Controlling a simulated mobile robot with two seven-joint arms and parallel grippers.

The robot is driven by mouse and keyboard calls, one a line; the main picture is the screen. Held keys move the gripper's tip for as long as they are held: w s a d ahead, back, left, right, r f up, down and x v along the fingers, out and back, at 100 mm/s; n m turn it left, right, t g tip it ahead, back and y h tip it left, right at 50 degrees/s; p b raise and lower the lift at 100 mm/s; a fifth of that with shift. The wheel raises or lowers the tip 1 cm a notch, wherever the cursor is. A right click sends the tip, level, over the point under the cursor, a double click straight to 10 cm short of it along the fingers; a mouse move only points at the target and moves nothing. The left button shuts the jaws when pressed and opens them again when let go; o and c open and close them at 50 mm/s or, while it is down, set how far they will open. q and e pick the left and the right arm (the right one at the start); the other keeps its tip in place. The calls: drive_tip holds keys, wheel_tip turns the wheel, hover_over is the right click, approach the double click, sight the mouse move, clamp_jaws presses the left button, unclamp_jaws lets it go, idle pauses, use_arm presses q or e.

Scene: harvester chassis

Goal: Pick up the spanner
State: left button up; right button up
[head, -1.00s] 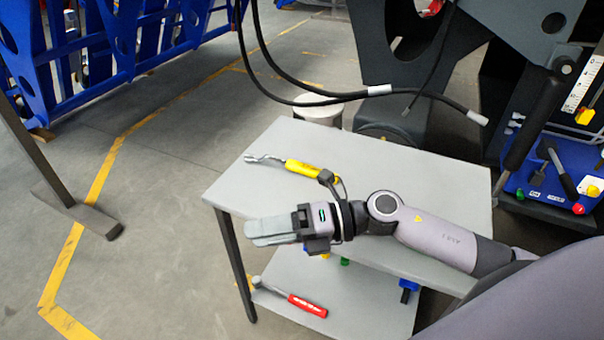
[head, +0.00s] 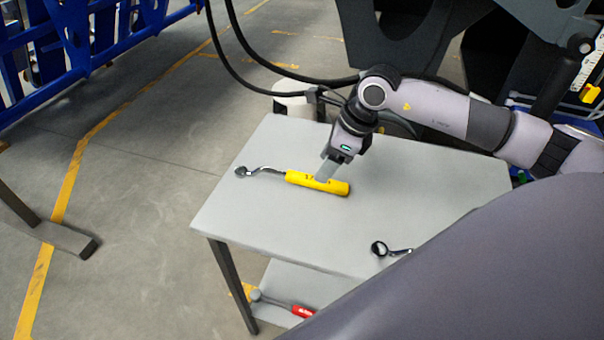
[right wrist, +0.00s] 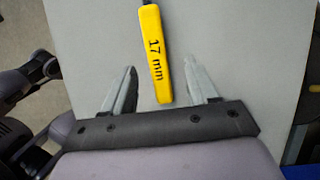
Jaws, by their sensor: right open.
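A spanner with a yellow handle (head: 316,183) and a metal shank and head lies on the grey table top in the head view. In the right wrist view, its handle (right wrist: 155,55) reads "17 mm". My right gripper (head: 324,176) points down at the handle in the head view. In the right wrist view, this gripper (right wrist: 161,70) is open, and the handle's end shows between its two fingers, apparently untouched. I cannot tell how far the fingertips are above the table. My left gripper is out of view.
The grey table (head: 440,185) has free room around the handle. A red-handled tool (head: 302,311) lies on the lower shelf. Black cables hang behind the table.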

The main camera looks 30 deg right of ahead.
sight(298, 177)
drive_tip(key=shift+p+x, duration=0.3)
drive_tip(key=shift+x, duration=2.35)
drive_tip(key=shift+s+a+f, duration=0.1)
drive_tip(key=shift+a, duration=0.1)
clamp_jaws()
